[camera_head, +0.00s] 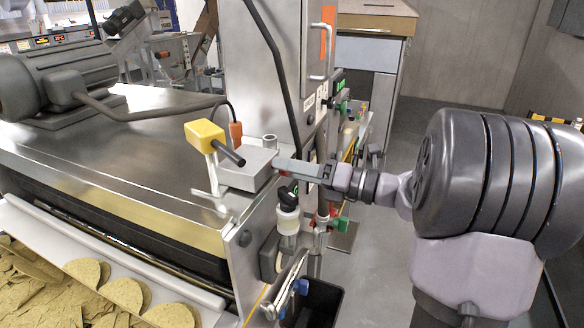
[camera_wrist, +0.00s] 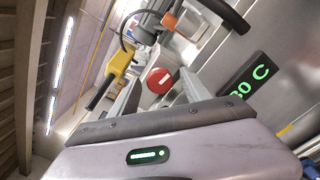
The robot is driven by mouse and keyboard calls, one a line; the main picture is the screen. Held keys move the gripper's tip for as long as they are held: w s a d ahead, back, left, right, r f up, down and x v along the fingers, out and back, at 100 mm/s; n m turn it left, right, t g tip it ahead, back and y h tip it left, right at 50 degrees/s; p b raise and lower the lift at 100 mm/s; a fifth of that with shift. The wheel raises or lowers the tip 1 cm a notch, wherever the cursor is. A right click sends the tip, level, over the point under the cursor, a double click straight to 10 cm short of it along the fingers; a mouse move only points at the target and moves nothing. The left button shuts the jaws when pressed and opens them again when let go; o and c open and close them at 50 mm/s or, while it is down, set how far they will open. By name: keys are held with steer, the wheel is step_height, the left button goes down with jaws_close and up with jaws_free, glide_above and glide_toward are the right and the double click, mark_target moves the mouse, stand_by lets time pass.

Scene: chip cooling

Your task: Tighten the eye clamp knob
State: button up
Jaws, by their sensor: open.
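The eye clamp knob looks to be the round red knob (camera_wrist: 159,80) with a white line across its face in the wrist view. It lies between my two fingers as seen there; whether they touch it I cannot tell. In the head view my gripper (camera_head: 282,167) reaches in from the right, its fingers at the side of a grey block (camera_head: 245,171). The red knob does not show there. My gripper is open. A yellow sensor box (camera_head: 204,136) with a dark rod stands at the block's left; it also shows in the wrist view (camera_wrist: 118,66).
A wide metal machine cover (camera_head: 140,150) with a motor (camera_head: 60,78) lies to the left, with chips (camera_head: 60,285) below it. A tall grey cabinet (camera_head: 262,70) stands just behind the block. A green temperature display (camera_wrist: 250,82) shows at the wrist view's right.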

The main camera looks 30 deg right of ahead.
jaws_close()
steer(key=shift+n+b, duration=9.9)
steer(key=shift+b, duration=0.9)
